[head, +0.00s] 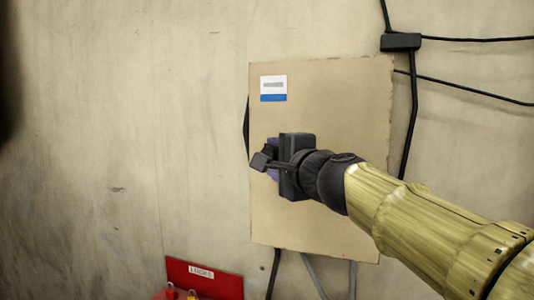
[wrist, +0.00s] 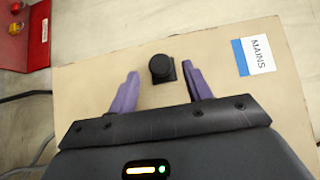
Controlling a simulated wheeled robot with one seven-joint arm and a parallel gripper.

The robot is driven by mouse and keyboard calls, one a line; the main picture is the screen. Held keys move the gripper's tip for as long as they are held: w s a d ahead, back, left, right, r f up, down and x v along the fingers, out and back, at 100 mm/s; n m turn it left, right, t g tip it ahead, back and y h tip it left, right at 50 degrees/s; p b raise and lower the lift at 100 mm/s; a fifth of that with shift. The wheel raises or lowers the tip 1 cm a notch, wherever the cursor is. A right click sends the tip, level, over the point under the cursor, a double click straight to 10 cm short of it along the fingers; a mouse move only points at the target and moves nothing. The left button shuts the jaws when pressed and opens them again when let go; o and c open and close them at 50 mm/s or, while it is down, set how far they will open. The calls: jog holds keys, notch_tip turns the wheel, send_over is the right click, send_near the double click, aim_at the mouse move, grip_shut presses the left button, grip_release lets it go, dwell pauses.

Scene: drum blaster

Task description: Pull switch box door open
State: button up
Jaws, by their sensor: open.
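The switch box door (head: 330,100) is a beige panel on the wall, and it looks closed. It carries a white and blue label (head: 273,88), which reads MAINS in the wrist view (wrist: 255,55). In the wrist view a round black knob (wrist: 161,67) stands out from the door (wrist: 90,75). My gripper (wrist: 161,90) is open, with one purple finger on each side of the knob and gaps between.
A red board labelled LOCKS (head: 205,278) is on the wall at lower left; it also shows in the wrist view (wrist: 37,35). Black cables and a small black junction box (head: 400,41) are at upper right. More cables hang below the box. The wall at left is clear.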

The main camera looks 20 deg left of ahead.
jog(key=p+x, duration=0.1)
jog(key=x, duration=0.3)
jog(key=shift+w+a, duration=0.15)
jog(key=shift+w, duration=0.1)
jog(key=shift+s, duration=0.1)
jog(key=shift+c, duration=0.2)
grip_shut()
